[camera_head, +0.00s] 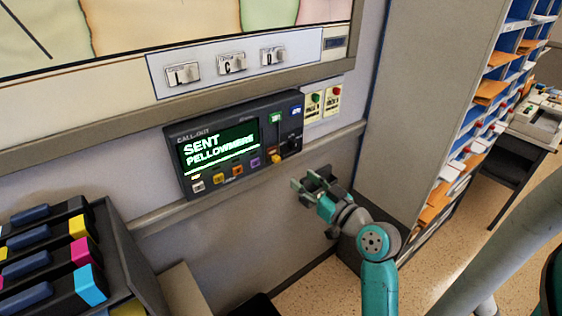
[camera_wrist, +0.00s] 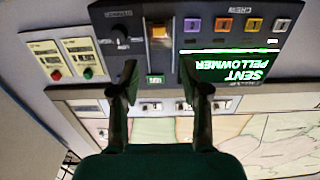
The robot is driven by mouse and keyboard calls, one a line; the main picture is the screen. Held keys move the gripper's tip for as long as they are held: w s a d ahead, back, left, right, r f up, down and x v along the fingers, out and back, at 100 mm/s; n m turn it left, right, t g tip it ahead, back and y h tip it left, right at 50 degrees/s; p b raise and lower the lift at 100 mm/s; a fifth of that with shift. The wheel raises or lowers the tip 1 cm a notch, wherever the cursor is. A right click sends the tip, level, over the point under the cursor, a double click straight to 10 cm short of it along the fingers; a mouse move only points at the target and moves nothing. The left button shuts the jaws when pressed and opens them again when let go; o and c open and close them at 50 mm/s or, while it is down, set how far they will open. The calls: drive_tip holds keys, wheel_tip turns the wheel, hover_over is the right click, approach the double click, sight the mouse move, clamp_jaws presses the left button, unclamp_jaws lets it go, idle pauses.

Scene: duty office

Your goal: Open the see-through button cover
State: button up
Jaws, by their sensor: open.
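I cannot make out a see-through cover on any button for certain. My gripper (camera_head: 311,182) is open and empty, below and right of the panel in the head view.
A row of switches (camera_head: 232,64) is above the panel, under a wall map (camera_head: 180,22). A wall rail (camera_head: 160,216) runs below. A grey cabinet with pigeonholes (camera_head: 425,90) is at right. A rack of colored cartridges (camera_head: 120,255) is at lower left.

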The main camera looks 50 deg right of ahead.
sight(278, 159)
drive_tip(key=x, duration=1)
drive_tip(key=shift+w+d+r, duration=0.1)
drive_tip(key=shift+w+d, duration=0.05)
drive_tip(key=shift+w, duration=0.2)
clamp_jaws()
